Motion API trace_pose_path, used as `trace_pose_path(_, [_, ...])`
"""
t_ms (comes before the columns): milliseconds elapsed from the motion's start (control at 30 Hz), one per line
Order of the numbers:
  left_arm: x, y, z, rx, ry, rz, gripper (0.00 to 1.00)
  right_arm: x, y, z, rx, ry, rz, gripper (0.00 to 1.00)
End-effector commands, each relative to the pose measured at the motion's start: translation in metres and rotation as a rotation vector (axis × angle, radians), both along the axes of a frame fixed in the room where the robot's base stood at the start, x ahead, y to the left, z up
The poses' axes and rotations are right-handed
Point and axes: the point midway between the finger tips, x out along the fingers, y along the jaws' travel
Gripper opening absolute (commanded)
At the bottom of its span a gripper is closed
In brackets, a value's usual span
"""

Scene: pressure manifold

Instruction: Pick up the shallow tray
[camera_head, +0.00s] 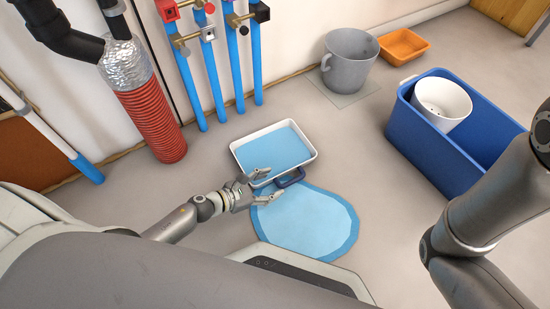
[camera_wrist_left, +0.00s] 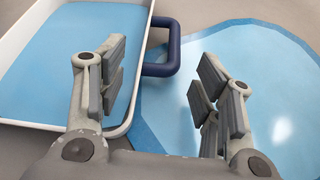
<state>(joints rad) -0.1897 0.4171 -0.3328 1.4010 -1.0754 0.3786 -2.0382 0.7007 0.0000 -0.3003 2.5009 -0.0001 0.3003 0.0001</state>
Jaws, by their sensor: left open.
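The shallow tray (camera_head: 240,145) is white and rectangular, with light blue inside that looks like water, and stands on the floor left of centre in the head view. It also shows at the left of the left wrist view (camera_wrist_left: 142,50). A dark blue handle (camera_head: 290,178) sticks out from its near right side; in the left wrist view the handle (camera_wrist_left: 174,46) lies just beyond the fingers. My left gripper (camera_head: 266,186) is open and empty at the tray's near edge, its fingertips (camera_wrist_left: 160,80) either side of the handle's line. My right gripper is out of view.
A light blue puddle (camera_head: 305,222) with a darker rim lies beside the tray. Blue pipes (camera_head: 213,85) and a red ribbed hose (camera_head: 150,122) stand by the wall. A grey mug-like bucket (camera_head: 348,65), orange tray (camera_head: 404,45) and blue bin (camera_head: 420,130) holding a white pot (camera_head: 441,100) stand right.

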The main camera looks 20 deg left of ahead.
Motion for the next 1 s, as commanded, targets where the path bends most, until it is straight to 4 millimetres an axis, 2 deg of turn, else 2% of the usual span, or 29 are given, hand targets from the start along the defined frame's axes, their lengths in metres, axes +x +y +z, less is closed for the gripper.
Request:
trace_pose_path(300, [0.034,-0.021,-0.014,0.000,-0.003,-0.001,0.60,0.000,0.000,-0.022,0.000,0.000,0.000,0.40])
trace_pose_path(667, [0.040,-0.025,-0.015,-0.001,0.000,0.000,0.60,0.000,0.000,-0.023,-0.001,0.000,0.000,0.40])
trace_pose_path(1000, [0.040,-0.025,-0.015,-0.001,-0.001,0.001,0.16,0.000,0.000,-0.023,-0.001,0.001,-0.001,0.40])
